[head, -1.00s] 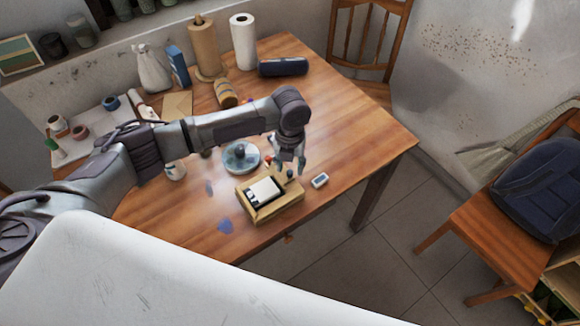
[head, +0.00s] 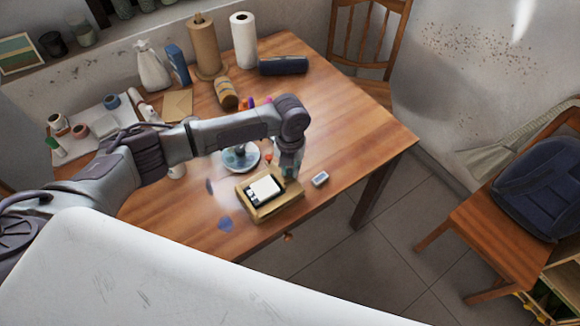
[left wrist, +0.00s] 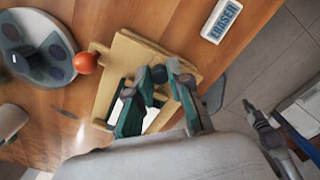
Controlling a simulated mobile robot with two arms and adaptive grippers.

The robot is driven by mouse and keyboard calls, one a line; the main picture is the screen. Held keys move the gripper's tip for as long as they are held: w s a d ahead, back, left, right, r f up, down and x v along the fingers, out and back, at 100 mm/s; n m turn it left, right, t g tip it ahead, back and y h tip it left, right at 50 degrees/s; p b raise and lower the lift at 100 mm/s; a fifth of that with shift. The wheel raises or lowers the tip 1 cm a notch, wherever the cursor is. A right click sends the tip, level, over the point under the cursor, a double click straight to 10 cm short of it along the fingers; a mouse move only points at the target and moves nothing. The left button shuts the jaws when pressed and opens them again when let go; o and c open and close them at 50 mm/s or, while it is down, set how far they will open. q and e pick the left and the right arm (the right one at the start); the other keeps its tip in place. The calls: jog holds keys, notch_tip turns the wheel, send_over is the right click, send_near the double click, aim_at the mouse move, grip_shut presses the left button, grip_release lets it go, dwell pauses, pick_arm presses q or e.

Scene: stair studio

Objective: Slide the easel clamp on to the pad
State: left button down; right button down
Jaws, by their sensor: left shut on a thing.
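The small wooden easel (head: 285,207) lies near the table's front edge, with a white pad (head: 265,189) on it. My left gripper (head: 289,177) points down at the easel's far right side. In the left wrist view the fingers (left wrist: 158,77) are closed around a small dark piece (left wrist: 159,74), which appears to be the easel clamp. The fingers cover most of it, so its contact with the pad cannot be told. In that view the easel (left wrist: 125,58) lies below the fingers and the pad shows only partly.
A white eraser (head: 320,179) lies right of the easel. A round palette dish (head: 232,163) and a red ball (left wrist: 86,62) are close on its other side. Paper rolls (head: 243,40) and a dark case (head: 283,65) stand farther back. The table's right part is clear.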

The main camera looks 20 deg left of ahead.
aim_at(284, 178)
pick_arm(q)
jog(key=shift+s+a+r+p, duration=0.15)
jog(key=shift+s+a+p, duration=0.2)
jog(key=shift+p, duration=0.3)
jog(key=shift+s+a, duration=0.15)
jog(key=shift+s, duration=0.15)
jog(key=shift+s+a+f, duration=0.1)
jog(key=shift+f, duration=0.1)
jog(key=c, duration=1.1)
grip_release()
jog(key=shift+r, duration=0.5)
notch_tip(284, 178, up, 11)
jog(key=shift+r, duration=0.1)
